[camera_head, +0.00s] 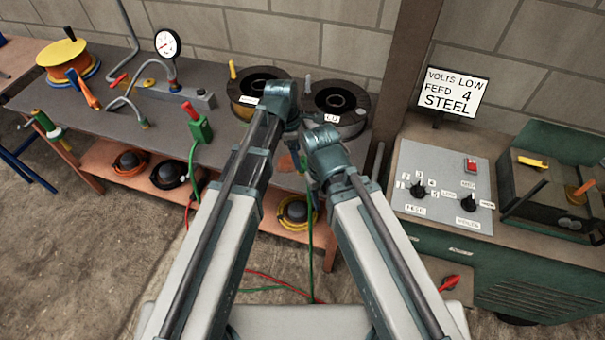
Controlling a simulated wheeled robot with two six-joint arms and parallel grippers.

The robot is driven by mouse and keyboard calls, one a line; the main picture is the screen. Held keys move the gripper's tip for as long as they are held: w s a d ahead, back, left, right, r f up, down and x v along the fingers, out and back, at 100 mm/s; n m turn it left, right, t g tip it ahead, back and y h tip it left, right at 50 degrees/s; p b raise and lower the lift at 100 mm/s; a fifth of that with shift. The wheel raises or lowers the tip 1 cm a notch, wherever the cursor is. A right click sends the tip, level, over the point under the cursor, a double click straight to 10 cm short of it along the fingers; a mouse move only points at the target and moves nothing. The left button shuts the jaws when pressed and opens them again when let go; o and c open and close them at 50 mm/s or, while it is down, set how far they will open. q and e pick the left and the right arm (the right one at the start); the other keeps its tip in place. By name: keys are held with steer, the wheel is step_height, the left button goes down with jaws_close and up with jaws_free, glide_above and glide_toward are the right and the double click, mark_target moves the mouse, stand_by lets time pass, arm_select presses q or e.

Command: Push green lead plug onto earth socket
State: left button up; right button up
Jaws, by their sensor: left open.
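My left arm bends at a teal joint over the bench front. A green lead (310,235) rises from the floor towards the gap between the arms. Its plug is not clearly visible there. A green block with a red top (201,128) sits at the bench front edge, with a green wire hanging below. I cannot make out the earth socket.
The bench (150,140) holds a gauge (167,43), an orange reel (66,58) and two dark reels. Coiled leads lie on the lower shelf. At right stands a panel (445,185) with two knobs and a red switch, under a sign (455,92). Red and green wires cross the floor.

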mark_target(301, 161)
arm_select(q)
steer(key=shift+d+f+b, duration=0.2)
steer(key=shift+f+b, duration=0.55)
steer(key=shift+f, duration=0.5)
arm_select(e)
steer(key=shift+f, duration=1.3)
arm_select(q)
steer(key=f+b, duration=0.1)
steer(key=d+f+b, duration=0.1)
steer(key=f+b, duration=0.1)
steer(key=w+f+b, duration=0.1)
steer(key=f+b, duration=0.1)
steer(key=shift+d+f, duration=0.15)
arm_select(e)
step_height(301, 161, down, 5)
arm_select(q)
jaws_close()
steer(key=shift+r, duration=0.3)
arm_select(e)
steer(key=shift+r, duration=0.2)
